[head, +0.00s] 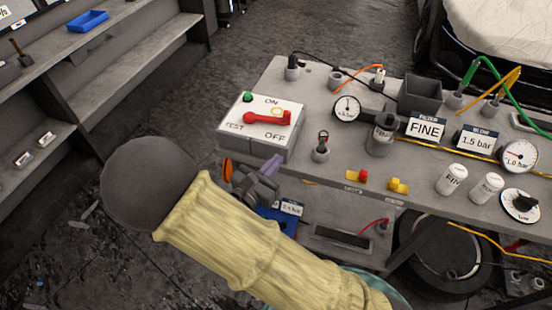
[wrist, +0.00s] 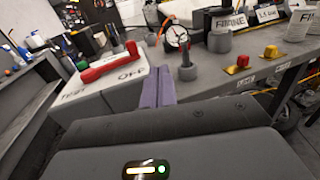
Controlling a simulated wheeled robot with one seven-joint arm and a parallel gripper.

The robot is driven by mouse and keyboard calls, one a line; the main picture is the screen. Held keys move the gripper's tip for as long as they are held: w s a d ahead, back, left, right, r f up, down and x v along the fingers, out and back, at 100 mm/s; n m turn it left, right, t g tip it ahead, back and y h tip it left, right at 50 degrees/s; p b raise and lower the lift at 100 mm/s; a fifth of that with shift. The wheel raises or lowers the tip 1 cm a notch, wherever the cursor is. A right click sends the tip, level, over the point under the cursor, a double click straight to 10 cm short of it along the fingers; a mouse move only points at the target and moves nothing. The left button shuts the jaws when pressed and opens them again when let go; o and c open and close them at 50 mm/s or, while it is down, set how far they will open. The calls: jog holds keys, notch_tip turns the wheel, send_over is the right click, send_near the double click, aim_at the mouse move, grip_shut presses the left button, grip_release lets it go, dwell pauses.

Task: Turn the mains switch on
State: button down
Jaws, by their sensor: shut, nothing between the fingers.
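The mains switch is a light box (head: 240,142) on the near left corner of the grey bench, marked ON, TEST and OFF. Its red lever (head: 268,118) lies across the top between the ON and OFF marks, with one end towards TEST. The lever also shows in the wrist view (wrist: 108,66). A green button (head: 247,97) is at the box's far left. My gripper (head: 274,162) is shut and empty, its purple fingers by the box's near right side. In the wrist view the fingers (wrist: 158,86) are right of the OFF mark, apart from the lever.
Right of the box stand a small post with a red top (head: 321,150), a gauge (head: 347,108) and a FINE sign (head: 425,127). Red (head: 358,177) and yellow (head: 398,186) knobs sit along the bench's near edge. Shelves (head: 130,75) stand to the left across open floor.

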jog(key=d+f+m+g+y+p, duration=0.1)
jog(key=d+f+m+g+p, duration=0.2)
jog(key=d+m+g, duration=0.5)
jog(key=w+a+r+m+y+p, duration=0.1)
jog(key=w+r+m+y+p, duration=0.1)
jog(key=r+y, duration=0.4)
jog(key=w+a+r+m+g+y+p, duration=0.1)
jog(key=w+r+m+y+p, duration=0.2)
jog(key=r, duration=0.4)
jog(key=m+y, duration=0.1)
jog(key=y, duration=0.1)
jog(key=shift+r+m+y+p, duration=0.2)
jog(key=shift+m+y+p, duration=0.15)
jog(key=shift+m+y, duration=0.05)
jog(key=shift+w+a, duration=0.1)
